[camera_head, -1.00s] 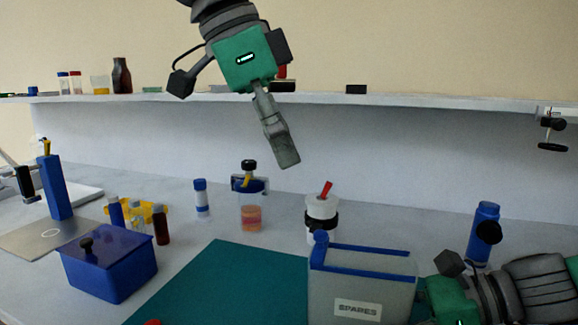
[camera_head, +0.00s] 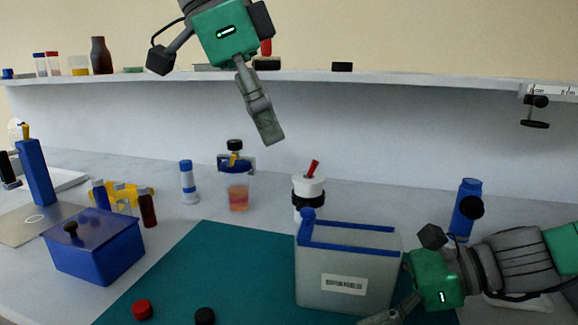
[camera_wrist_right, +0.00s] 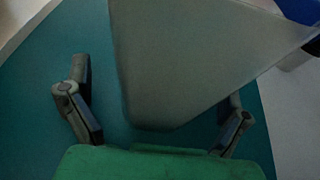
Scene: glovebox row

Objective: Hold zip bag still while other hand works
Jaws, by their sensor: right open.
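The zip bag (camera_head: 320,275) is a grey box-like pouch with blue strips along its open top and a SPARES label. It stands upright on the teal mat (camera_head: 190,275). My right gripper (camera_wrist_right: 157,95) is open low at the bag's right side in the head view. In the right wrist view the bag's lower part (camera_wrist_right: 185,55) lies between its spread fingers, with no clear contact. My left gripper (camera_head: 264,122) hangs empty in the air, above and left of the bag. Its fingers overlap, so its opening is unclear.
A white jar with a red-tipped top (camera_head: 309,190) stands close behind the bag. A blue bottle (camera_head: 466,205) is behind my right arm. Red (camera_head: 142,309) and black (camera_head: 204,316) caps lie on the mat's front. A blue lidded box (camera_head: 95,250) stands left. The mat's middle is clear.

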